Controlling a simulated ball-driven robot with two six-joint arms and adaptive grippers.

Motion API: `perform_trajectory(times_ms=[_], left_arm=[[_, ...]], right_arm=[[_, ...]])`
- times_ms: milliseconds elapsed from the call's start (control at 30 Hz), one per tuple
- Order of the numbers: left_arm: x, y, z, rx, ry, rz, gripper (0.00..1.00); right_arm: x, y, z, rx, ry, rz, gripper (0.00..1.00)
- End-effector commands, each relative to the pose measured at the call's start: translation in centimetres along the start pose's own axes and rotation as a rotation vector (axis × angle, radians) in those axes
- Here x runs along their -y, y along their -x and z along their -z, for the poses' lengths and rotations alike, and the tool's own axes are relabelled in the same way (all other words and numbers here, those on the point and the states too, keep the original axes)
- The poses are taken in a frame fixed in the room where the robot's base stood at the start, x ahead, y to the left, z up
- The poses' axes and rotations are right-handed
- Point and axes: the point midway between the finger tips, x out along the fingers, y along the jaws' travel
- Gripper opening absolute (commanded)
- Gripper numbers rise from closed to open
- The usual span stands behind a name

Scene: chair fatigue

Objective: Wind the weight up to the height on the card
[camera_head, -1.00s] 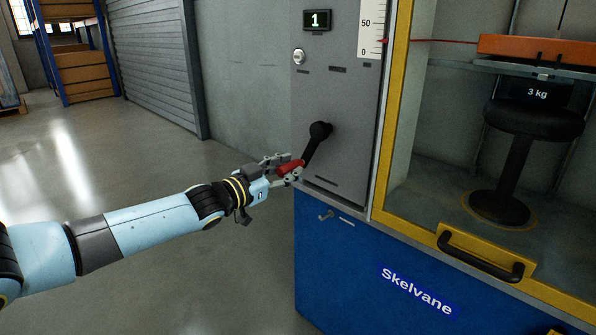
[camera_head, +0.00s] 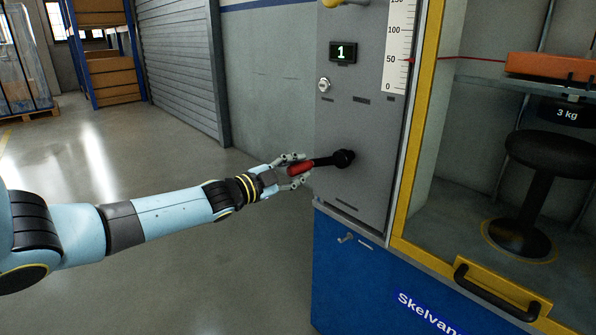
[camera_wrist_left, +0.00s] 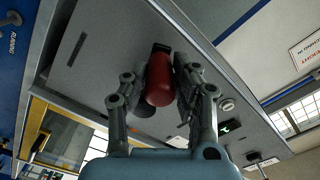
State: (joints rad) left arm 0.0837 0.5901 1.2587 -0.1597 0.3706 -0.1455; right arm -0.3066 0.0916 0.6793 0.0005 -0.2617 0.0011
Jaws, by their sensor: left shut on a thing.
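My left gripper (camera_head: 290,170) is shut on the red grip (camera_head: 299,171) of the crank. The crank arm (camera_head: 328,160) points left from its black hub (camera_head: 344,158) on the grey panel. The red grip also lies between the fingers in the left wrist view (camera_wrist_left: 159,79). The dark weight marked 3 kg (camera_head: 566,114) hangs below an orange block (camera_head: 550,66), above the black stool seat (camera_head: 552,152). A red pointer line (camera_head: 470,55) meets the white scale (camera_head: 398,45) near 50. The display (camera_head: 343,51) reads 1. I cannot make out the card. My right gripper is not in view.
A yellow frame (camera_head: 413,140) with a black handle (camera_head: 497,291) borders the stool bay. Open floor lies left of the machine; racking (camera_head: 108,60) stands far back.

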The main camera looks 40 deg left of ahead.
Motion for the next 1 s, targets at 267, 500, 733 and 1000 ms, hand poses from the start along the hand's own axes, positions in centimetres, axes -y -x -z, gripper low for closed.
perform_trajectory(times_ms=[267, 500, 733, 1000], left_arm=[[0.57, -0.17, 0.15, -0.003, -0.016, 0.004, 0.0], [0.59, -0.18, 0.17, -0.003, -0.014, 0.005, 0.3], [0.39, -0.11, 0.13, -0.002, -0.013, 0.003, 0.49], [0.25, 0.44, 0.04, -0.001, -0.013, 0.001, 0.49]], right_arm=[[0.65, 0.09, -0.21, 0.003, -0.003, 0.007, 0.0], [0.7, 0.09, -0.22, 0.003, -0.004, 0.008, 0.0], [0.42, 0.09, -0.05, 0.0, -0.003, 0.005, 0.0], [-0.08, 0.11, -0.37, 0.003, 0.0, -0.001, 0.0]])
